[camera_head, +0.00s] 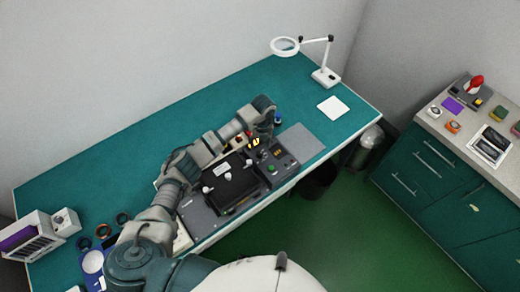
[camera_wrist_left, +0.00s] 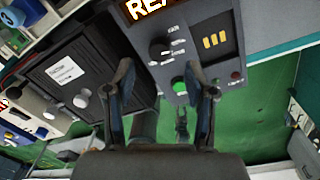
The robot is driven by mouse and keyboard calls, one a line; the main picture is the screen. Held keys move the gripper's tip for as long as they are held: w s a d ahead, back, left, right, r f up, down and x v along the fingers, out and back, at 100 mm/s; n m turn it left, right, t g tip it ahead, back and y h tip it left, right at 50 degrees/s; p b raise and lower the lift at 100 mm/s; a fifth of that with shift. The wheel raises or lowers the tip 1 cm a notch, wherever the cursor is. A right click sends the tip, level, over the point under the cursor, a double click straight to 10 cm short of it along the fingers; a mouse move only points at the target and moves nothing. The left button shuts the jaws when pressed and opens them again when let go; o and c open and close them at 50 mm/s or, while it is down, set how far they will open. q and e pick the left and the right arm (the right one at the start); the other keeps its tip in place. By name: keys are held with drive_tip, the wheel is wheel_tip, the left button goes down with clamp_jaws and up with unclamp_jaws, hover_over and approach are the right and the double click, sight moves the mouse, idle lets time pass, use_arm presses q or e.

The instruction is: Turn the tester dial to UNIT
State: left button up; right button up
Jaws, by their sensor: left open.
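The tester (camera_head: 283,176) is a dark grey box on the teal bench, with an orange lit display and a green button. In the left wrist view its panel (camera_wrist_left: 205,70) shows a round black dial (camera_wrist_left: 160,48), a green button (camera_wrist_left: 179,87) and yellow bars. The dial's setting is too small to read. My left gripper (camera_wrist_left: 168,80) is open and empty, its fingers spread on either side of the dial and button area. I cannot tell if they touch the panel. In the head view my left gripper (camera_head: 266,128) hangs over the tester and hides part of it. My right gripper is not in view.
A black fixture box (camera_head: 232,185) with white knobs stands left of the tester. A grey mat (camera_head: 302,143) lies to its right, and a magnifier lamp (camera_head: 325,76) stands at the back. A green cabinet (camera_head: 430,185) stands at the right. The bench's back left is clear.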

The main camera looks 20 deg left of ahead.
sight(260, 153)
use_arm(q)
drive_tip(key=f, duration=0.4)
drive_tip(key=shift+s+f, duration=0.2)
drive_tip(key=shift+f+p, duration=0.3)
drive_tip(key=shift+f, duration=0.4)
clamp_jaws()
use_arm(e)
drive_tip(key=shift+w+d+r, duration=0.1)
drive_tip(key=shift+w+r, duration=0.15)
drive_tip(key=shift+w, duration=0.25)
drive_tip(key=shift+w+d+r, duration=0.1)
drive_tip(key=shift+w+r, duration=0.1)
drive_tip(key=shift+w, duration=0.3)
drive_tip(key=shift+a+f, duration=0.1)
